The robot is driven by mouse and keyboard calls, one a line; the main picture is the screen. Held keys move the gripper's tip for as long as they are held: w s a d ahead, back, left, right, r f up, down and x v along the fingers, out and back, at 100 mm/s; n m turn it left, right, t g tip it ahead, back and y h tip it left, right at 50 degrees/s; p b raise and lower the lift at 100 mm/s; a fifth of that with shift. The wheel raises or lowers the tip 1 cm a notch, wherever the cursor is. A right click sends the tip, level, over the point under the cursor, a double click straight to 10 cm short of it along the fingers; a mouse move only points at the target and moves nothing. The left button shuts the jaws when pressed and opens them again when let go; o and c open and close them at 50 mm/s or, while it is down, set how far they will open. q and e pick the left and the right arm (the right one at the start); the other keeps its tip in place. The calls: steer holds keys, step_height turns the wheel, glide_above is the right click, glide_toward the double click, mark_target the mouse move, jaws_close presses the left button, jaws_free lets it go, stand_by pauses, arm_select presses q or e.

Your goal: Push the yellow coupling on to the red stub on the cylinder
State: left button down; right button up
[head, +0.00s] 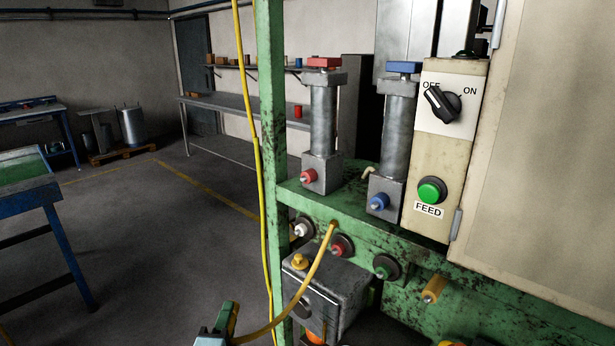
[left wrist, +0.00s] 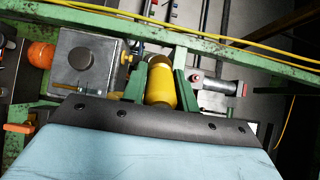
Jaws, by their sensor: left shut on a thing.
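My left gripper (head: 226,322) is at the bottom of the head view, low and left of the green frame. In the left wrist view its green fingers (left wrist: 159,78) are shut on the yellow coupling (left wrist: 161,88). A yellow hose (head: 310,275) runs from near the gripper up to the green frame. The coupling itself is not clear in the head view. The red stub (head: 309,176) sticks out at the foot of the left grey cylinder (head: 323,120), which has a red cap. The coupling is apart from this stub, well below and left of it. My right gripper is not in view.
A second cylinder (head: 397,130) has a blue stub (head: 379,202). White, red and green ports (head: 386,267) line the green frame (head: 270,110) below. A grey box (head: 328,290) juts out under them. A yellow cable (head: 257,160) hangs along the post.

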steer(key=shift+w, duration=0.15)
arm_select(q)
steer(key=shift+s+a, duration=0.1)
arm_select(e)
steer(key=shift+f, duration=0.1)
arm_select(q)
steer(key=s+a+b, duration=0.4)
steer(key=s+b, duration=0.3)
steer(key=shift+a+r+y, duration=0.15)
steer(key=shift+a+y, duration=0.1)
steer(key=shift+y, duration=0.05)
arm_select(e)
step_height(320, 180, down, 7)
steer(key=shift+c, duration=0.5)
